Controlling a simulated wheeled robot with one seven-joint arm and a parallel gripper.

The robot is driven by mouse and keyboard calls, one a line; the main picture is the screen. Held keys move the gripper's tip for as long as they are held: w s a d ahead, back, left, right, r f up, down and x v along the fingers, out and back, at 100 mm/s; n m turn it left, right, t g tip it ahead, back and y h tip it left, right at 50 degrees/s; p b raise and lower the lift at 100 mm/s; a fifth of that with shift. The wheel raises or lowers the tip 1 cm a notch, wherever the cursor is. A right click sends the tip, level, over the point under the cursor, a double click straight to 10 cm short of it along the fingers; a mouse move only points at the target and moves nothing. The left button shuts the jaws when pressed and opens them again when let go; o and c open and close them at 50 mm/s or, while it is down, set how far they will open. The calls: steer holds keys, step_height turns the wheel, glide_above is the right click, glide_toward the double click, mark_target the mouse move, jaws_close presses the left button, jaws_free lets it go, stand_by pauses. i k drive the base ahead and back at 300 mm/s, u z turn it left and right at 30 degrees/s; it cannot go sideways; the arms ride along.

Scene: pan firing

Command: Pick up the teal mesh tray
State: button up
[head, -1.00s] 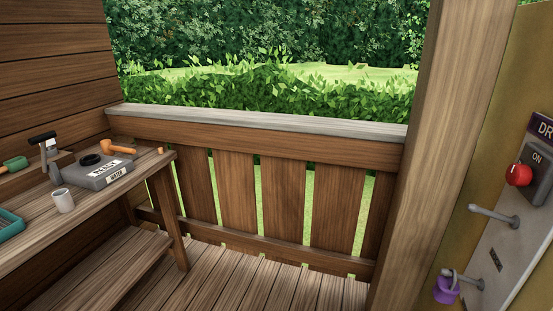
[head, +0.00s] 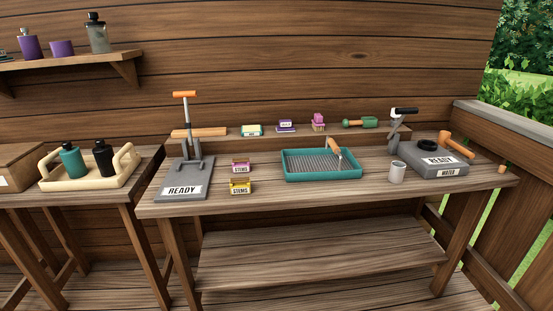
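My gripper does not show in the head view.
A low ledge (head: 275,139) with small items runs behind.

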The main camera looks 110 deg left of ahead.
mark_target(334, 162)
steer(key=u, duration=3.2)
steer(key=k, duration=0.85)
steer(key=i, duration=0.85)
steer(key=z, duration=0.1)
